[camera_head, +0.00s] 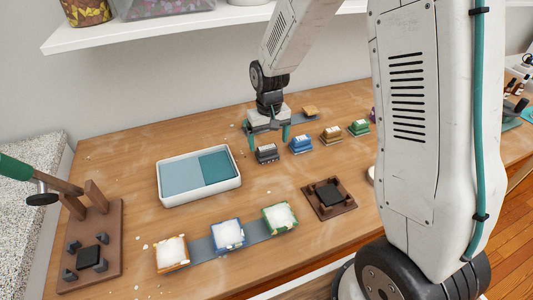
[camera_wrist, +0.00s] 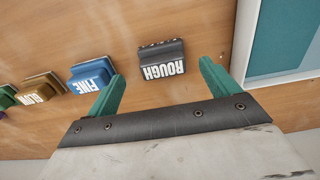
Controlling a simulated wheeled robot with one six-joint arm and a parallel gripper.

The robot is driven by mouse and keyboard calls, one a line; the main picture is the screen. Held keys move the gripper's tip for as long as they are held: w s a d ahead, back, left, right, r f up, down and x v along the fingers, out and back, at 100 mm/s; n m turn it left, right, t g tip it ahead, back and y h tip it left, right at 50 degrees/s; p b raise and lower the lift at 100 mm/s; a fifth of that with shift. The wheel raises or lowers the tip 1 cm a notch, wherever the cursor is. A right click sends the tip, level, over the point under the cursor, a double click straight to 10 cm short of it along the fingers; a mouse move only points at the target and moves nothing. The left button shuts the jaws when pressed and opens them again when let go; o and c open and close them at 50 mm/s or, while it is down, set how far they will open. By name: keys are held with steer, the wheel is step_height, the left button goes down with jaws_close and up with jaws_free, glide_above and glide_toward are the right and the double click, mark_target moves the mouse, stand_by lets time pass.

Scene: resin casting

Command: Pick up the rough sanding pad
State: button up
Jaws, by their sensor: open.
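The rough sanding pad (camera_head: 267,153) is a dark grey block on the wooden table, right of the white tray. In the wrist view its label reads ROUGH, upside down, and the pad (camera_wrist: 162,62) lies ahead of and between the fingertips. My gripper (camera_head: 270,139) is open and empty, just above and behind the pad in the head view. In the wrist view the two teal fingers of my gripper (camera_wrist: 162,80) are spread wider than the pad, with gaps on both sides. I see no contact with it.
A blue FINE pad (camera_head: 301,145) sits close to the right, then a tan pad (camera_head: 332,136) and a green pad (camera_head: 359,128). The white tray (camera_head: 162,190) is close on the left. Several filled molds and a dark brown fixture (camera_head: 347,205) stand in front. A shelf overhangs behind.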

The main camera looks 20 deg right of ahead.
mark_target(267, 147)
steer(key=f, duration=0.4)
steer(key=shift+w+a+f, duration=0.15)
steer(key=shift+w+f, duration=0.1)
steer(key=shift+f, duration=0.15)
steer(key=c, duration=1.1)
steer(key=shift+r, duration=0.15)
steer(key=shift+r, duration=0.7)
step_height(267, 147, up, 2)
steer(key=shift+s+r, duration=0.1)
steer(key=shift+s, duration=0.05)
steer(key=s+d, duration=0.2)
steer(key=s, duration=0.2)
steer(key=s+d, duration=0.3)
steer(key=s, duration=0.2)
steer(key=s+d+r, duration=0.1)
steer(key=s+d, duration=0.1)
steer(key=s, duration=0.2)
steer(key=shift+s+d+r, duration=0.1)
steer(key=shift+s+d, duration=0.05)
steer(key=shift+s, duration=0.35)
